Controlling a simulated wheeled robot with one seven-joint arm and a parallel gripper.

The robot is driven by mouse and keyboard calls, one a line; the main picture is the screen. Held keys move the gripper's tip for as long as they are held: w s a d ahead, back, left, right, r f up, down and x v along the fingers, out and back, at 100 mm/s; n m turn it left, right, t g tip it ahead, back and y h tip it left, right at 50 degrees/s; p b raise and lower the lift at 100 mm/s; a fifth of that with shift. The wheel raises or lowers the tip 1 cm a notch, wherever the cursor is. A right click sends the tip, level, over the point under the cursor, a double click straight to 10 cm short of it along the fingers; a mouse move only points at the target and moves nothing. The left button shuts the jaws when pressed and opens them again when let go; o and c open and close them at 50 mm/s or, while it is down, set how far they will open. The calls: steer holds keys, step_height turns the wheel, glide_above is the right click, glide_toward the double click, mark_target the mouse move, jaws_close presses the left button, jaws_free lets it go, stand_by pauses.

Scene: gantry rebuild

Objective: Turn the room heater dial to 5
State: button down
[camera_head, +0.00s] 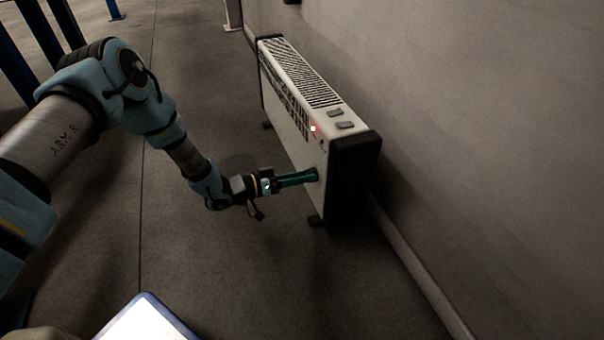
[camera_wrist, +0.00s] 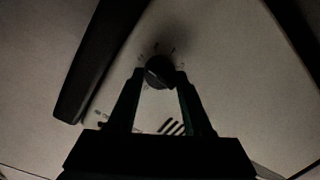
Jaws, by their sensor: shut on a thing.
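The room heater (camera_head: 300,110) is a pale box with black end caps, standing on the floor along the wall. Its dial (camera_wrist: 159,70) is a dark round knob on the front panel, with small marks around it too dim to read. My gripper (camera_head: 314,175) reaches the lower front panel near the heater's near end. In the wrist view my gripper (camera_wrist: 160,78) has one finger on each side of the dial and is shut on it. In the head view the fingers hide the dial. I cannot tell which number it points to.
A red light (camera_head: 314,129) glows on the heater's top front edge, beside two grey switches (camera_head: 341,119). The wall (camera_head: 480,120) rises close behind the heater. The grey floor (camera_head: 260,280) in front is open. Dark blue posts (camera_head: 40,40) stand at the far left.

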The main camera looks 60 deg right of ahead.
steer(key=m+h+p, duration=0.1)
steer(key=m, duration=0.7)
steer(key=m+p, duration=0.2)
steer(key=m, duration=0.7)
steer(key=m+h+p, duration=0.1)
steer(key=m, duration=0.7)
steer(key=shift+s+a+f+h, duration=0.2)
steer(key=shift+f+h, duration=0.1)
steer(key=shift+f, duration=0.1)
steer(key=shift+m, duration=0.4)
steer(key=shift+c, duration=1.6)
jaws_free()
steer(key=shift+d, duration=0.1)
steer(key=shift+p, duration=0.3)
steer(key=p+v, duration=0.2)
steer(key=v, duration=0.8)
steer(key=shift+w+a+p, duration=0.25)
steer(key=shift+a+p, duration=0.1)
steer(key=shift+p, duration=0.05)
